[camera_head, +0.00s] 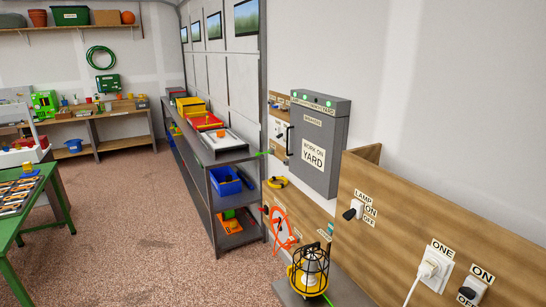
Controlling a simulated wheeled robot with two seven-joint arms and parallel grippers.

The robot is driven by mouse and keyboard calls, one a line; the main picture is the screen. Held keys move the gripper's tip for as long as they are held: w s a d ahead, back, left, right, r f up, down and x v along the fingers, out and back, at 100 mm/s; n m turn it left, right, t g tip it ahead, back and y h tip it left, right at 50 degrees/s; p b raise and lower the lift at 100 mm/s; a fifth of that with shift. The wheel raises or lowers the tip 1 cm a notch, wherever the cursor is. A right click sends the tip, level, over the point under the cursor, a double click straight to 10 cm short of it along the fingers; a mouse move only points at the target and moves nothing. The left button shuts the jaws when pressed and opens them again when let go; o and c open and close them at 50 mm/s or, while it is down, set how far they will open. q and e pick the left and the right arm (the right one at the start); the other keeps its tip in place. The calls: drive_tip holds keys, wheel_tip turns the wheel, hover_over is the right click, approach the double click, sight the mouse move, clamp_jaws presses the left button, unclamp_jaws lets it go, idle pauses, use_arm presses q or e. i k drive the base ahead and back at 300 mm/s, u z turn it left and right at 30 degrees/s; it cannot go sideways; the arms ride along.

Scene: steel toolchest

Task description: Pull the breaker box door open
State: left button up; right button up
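The grey breaker box (337,175) is mounted on the wall right of the middle in the head view. Its door faces me and looks shut; it carries a small label near the top and a large "WORK ON YARD" label (313,155). A dark upright handle (289,140) is at the door's left edge. Green lights (330,104) show along the box's upper front. The inside of the box is hidden. Neither of my grippers is in view, and nothing is seen touching the door or the handle.
A wooden panel (430,230) with switches and a plugged-in socket stands at the near right. A caged yellow work lamp (308,270) is below the box. A grey shelf unit (200,160) runs along the wall to the left. The floor (150,225) in the middle is clear.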

sight(316, 138)
drive_tip(key=u, duration=0.9)
drive_tip(key=i, duration=1.75)
drive_tip(key=u, duration=0.3)
drive_tip(key=i, duration=1.85)
drive_tip(key=z, duration=1.6)
drive_tip(key=i, duration=0.8)
drive_tip(key=z, duration=0.6)
